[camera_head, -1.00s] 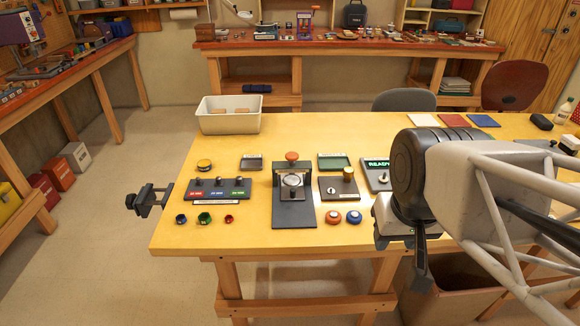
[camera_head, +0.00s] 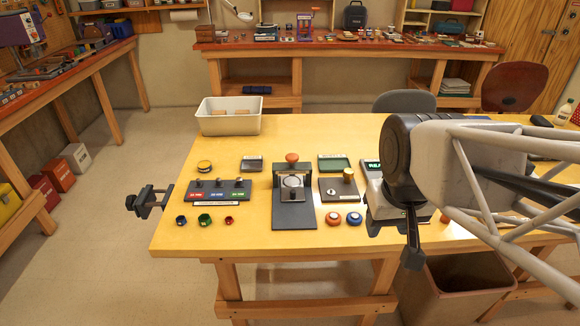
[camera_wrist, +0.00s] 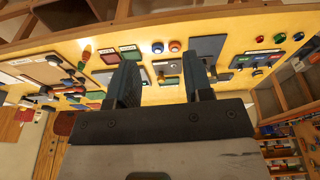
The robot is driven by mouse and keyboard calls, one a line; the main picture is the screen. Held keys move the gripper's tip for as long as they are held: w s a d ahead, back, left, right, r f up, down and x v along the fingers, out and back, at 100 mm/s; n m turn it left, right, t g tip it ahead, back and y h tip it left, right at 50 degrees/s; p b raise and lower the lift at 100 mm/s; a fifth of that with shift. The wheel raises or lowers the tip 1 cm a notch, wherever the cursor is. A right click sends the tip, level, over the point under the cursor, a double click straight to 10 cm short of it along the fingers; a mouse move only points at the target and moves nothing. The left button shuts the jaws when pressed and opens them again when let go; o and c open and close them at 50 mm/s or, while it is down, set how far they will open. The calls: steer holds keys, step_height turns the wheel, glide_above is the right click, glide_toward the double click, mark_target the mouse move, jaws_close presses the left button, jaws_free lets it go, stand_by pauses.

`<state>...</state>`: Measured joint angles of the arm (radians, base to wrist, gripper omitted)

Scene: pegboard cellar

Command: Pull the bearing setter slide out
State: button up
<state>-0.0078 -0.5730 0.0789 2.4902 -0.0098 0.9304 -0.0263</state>
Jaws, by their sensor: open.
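The bearing setter appears to be the dark press on the table (camera_head: 292,219), with an orange knob on top and a black plate reaching toward the front edge. A slide with a pale round piece (camera_head: 292,182) sits under its frame. In the wrist view, the press (camera_wrist: 207,48) shows beyond the right finger, partly hidden. My gripper (camera_wrist: 161,78) is open and empty, with its two dark fingers apart. It is well clear of the press, to its right in the head view, where my arm hides most of it.
Left of the press is a panel with several switches (camera_head: 218,190) and coloured nuts (camera_head: 204,219). Right of it are a plate with a brass knob (camera_head: 335,190) and two round buttons (camera_head: 354,218). A white bin (camera_head: 229,122) stands behind. A vise (camera_head: 147,201) juts from the left edge.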

steer(key=w+a+n, duration=0.2)
steer(key=w, duration=0.9)
steer(key=n+g, duration=0.2)
steer(key=n, duration=0.4)
glide_above(293, 191)
steer(key=f, duration=1.7)
steer(key=shift+s+d+f, duration=0.15)
steer(key=shift+s+f, duration=0.15)
steer(key=shift+w+f+n, duration=0.25)
steer(key=shift+f+n, duration=0.05)
steer(key=shift+f, duration=3.9)
jaws_close()
